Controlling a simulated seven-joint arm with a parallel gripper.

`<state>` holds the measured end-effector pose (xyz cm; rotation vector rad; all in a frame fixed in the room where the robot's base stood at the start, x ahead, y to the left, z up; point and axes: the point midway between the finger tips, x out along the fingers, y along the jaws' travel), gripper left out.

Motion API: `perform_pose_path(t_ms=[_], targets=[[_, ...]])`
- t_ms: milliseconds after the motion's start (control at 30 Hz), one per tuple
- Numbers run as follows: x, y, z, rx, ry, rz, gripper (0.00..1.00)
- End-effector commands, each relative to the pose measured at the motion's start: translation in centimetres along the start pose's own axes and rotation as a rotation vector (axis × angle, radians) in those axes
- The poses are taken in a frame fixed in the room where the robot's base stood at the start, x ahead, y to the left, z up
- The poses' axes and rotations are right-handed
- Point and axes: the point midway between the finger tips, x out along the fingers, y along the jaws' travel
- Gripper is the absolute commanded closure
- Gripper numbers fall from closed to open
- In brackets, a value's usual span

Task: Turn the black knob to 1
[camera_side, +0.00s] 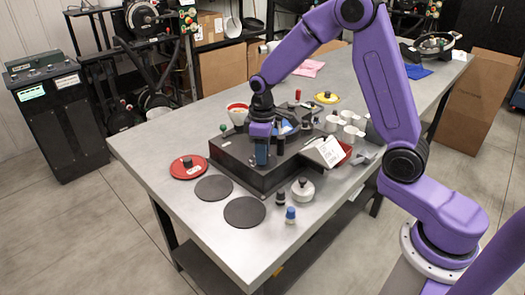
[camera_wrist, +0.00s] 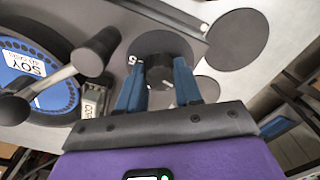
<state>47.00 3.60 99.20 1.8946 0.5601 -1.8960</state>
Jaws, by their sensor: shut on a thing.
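The black knob (camera_wrist: 158,72) sits on a dark round dial plate (camera_wrist: 160,42) on the seed meter's grey top. A white "5" shows on the plate at the knob's left; no "1" is readable. My gripper (camera_wrist: 159,80) has its two blue fingers shut on the knob, one on each side. In the side view my gripper (camera_side: 262,158) points down at the front of the black seed meter box (camera_side: 227,160), and its fingers hide the knob there. The knob's pointer direction cannot be made out.
A blue disc marked "SOY" (camera_wrist: 22,62) and a crank with a black handle (camera_wrist: 97,50) lie left of the knob in the wrist view. Dark round discs (camera_side: 245,212), a red lid (camera_side: 188,167), a pale pot (camera_side: 303,190) and white cups (camera_side: 350,134) stand around the box.

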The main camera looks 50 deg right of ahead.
Motion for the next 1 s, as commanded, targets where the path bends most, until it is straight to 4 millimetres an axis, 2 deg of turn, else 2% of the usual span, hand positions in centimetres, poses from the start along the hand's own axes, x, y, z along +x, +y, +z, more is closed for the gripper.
perform_pose_path(t_ms=[567, 600, 633, 667, 1000], targets=[[-0.14, 0.04, -0.10, -0.032, 0.004, 0.002, 0.96], [-0.14, 0.04, -0.10, -0.031, 0.004, 0.002, 0.53], [-0.14, 0.04, -0.10, -0.031, 0.004, 0.002, 0.43], [-0.13, 0.04, -0.09, -0.031, 0.004, 0.002, 0.40], [-0.33, 0.02, -0.06, -0.029, 0.002, 0.001, 0.40]])
